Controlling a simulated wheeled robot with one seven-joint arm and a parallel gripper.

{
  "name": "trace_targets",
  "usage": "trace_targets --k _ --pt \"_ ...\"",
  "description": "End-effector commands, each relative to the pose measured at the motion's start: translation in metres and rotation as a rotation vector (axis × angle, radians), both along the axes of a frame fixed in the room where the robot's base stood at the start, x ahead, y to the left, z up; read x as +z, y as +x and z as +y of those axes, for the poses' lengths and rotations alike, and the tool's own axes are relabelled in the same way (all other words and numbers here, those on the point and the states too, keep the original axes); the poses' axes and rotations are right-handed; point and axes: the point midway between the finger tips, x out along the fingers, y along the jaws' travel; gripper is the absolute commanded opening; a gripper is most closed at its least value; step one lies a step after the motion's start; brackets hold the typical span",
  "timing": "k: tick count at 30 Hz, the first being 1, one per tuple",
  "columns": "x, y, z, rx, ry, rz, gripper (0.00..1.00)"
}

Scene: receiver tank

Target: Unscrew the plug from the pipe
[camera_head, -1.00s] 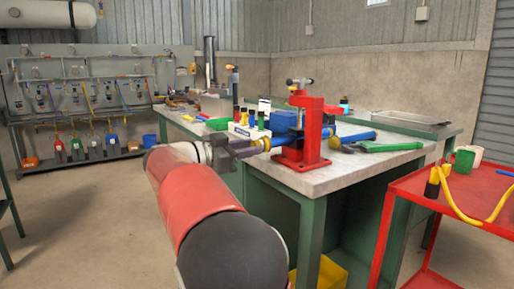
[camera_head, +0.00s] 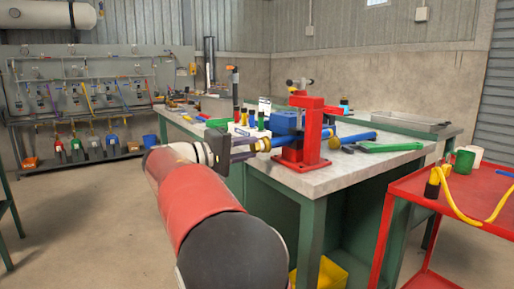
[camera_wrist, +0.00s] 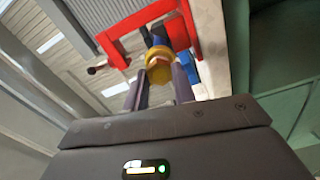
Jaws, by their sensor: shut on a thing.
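The yellow plug (camera_head: 264,145) sits at the near left end of the blue pipe (camera_head: 281,141), which is held in the red vise (camera_head: 315,130) on the workbench. In the wrist view the plug (camera_wrist: 158,60) shows a round yellow collar and a hex-like face. My gripper (camera_head: 257,148) reaches in from the left and is shut on the plug. In the wrist view its two fingers (camera_wrist: 160,78) lie on either side of the plug's face. I cannot tell whether the plug has turned in the pipe; the thread is hidden.
The workbench (camera_head: 310,178) carries several small bottles left of the vise, a green-handled tool (camera_head: 390,146) and a yellow rounded part (camera_head: 333,143) to the right. A red cart (camera_head: 440,190) with a yellow hose stands at the right. The floor at left is clear.

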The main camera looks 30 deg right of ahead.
Motion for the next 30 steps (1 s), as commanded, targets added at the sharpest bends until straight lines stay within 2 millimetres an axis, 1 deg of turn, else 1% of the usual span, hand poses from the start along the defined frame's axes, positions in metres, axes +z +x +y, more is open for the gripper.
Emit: trace_targets --k 1,3,11,17,30 --pt "0.0 0.0 0.0 0.0 -0.004 0.133 0.0" --pt "0.0 0.0 0.0 0.0 -0.012 0.343 0.0" --pt "0.0 0.0 0.002 0.001 -0.038 1.123 0.0" --pt "0.0 0.0 0.004 0.001 -0.038 1.124 0.0" --pt "0.0 0.0 0.022 0.001 -0.038 1.122 0.0"
